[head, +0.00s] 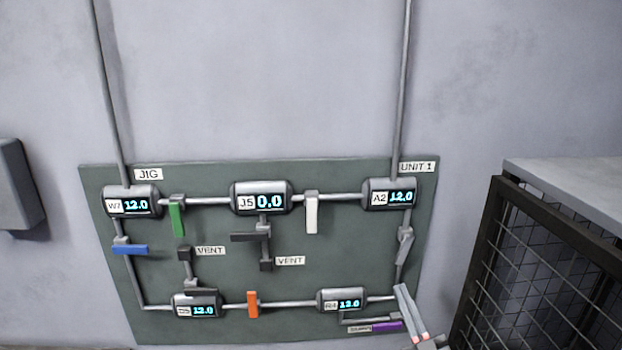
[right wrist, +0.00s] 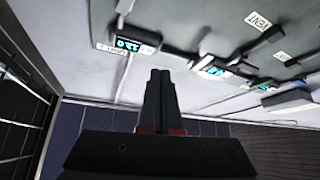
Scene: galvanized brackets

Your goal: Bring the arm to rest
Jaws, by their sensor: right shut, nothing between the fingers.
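My right gripper (head: 405,292) is at the lower right corner of the green-grey panel (head: 335,265) in the head view, with its fingers pointing up. In the right wrist view the gripper (right wrist: 160,72) shows its two dark fingers pressed together, with nothing between them. It appears apart from the purple handle (head: 387,327) just to its left and below the grey handle (head: 405,246). My left gripper is not in view.
Pipes on the panel carry several display cylinders; the middle one (head: 261,198) reads 0.0, the others 12.0. Green (head: 177,217), white (head: 311,214), blue (head: 130,249) and orange (head: 252,304) handles stick out. A dark mesh cage (head: 540,270) stands close at right. A grey box (head: 15,185) is at left.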

